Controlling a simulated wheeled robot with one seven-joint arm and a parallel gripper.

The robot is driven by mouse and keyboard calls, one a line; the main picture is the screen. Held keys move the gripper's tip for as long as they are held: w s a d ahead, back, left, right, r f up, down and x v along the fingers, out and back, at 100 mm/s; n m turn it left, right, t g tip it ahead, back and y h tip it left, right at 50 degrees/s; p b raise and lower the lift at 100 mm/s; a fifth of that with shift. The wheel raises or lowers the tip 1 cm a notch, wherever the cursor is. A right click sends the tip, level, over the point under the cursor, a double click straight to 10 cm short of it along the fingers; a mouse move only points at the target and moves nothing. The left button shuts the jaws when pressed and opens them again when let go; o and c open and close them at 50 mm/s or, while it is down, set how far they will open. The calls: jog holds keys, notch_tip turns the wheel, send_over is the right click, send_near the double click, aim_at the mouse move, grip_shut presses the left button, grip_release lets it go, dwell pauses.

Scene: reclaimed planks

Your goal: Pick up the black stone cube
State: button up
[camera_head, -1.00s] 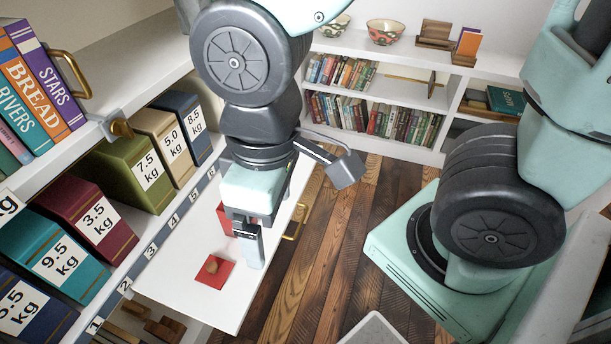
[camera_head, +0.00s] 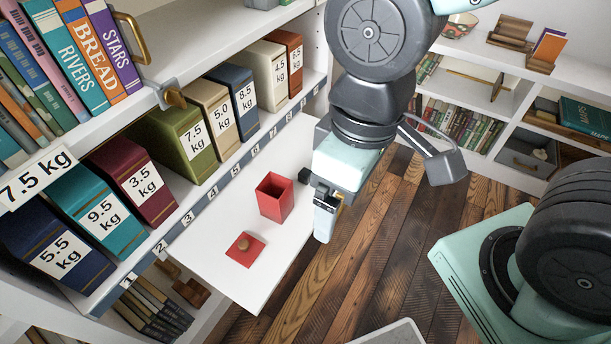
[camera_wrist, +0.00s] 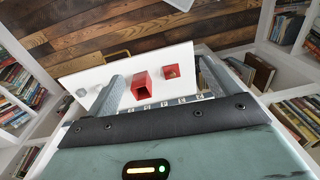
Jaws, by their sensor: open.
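A small black cube (camera_head: 305,176) sits on the white pull-out board (camera_head: 215,262), beyond the open red box (camera_head: 275,197) and partly beside my gripper. In the wrist view a small grey-looking block (camera_wrist: 82,92) lies near the board's left end; I cannot tell surely that it is the same cube. My gripper (camera_head: 325,222) points down by the board's right edge in the head view. In the wrist view its two fingers (camera_wrist: 162,85) are wide apart with nothing held between them. The red box (camera_wrist: 141,84) shows between them, farther off.
A red lid with a round knob (camera_head: 245,249) lies on the board near the box. Weight-labelled boxes (camera_head: 185,140) and books (camera_head: 75,50) line the shelves on the left. Wooden floor (camera_head: 385,250) is open to the right of the board.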

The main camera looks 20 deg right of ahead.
jog(key=shift+w+d+f, duration=0.1)
jog(key=shift+w+f, duration=0.05)
jog(key=shift+f, duration=0.05)
jog(key=c, duration=0.7)
jog(key=n+t+y+b, duration=0.8)
jog(key=n+t+b, duration=0.3)
jog(key=n, duration=2.5)
send_near(306, 175)
jog(key=x, duration=0.5)
jog(key=shift+w+d+f+b, duration=0.2)
jog(key=shift+w+d+b, duration=0.1)
jog(key=shift+w+b, duration=0.1)
jog(key=shift+f+x, duration=0.15)
jog(key=shift+x, duration=1.25)
jog(key=shift+f+x, duration=0.15)
jog(key=shift+x, duration=1.3)
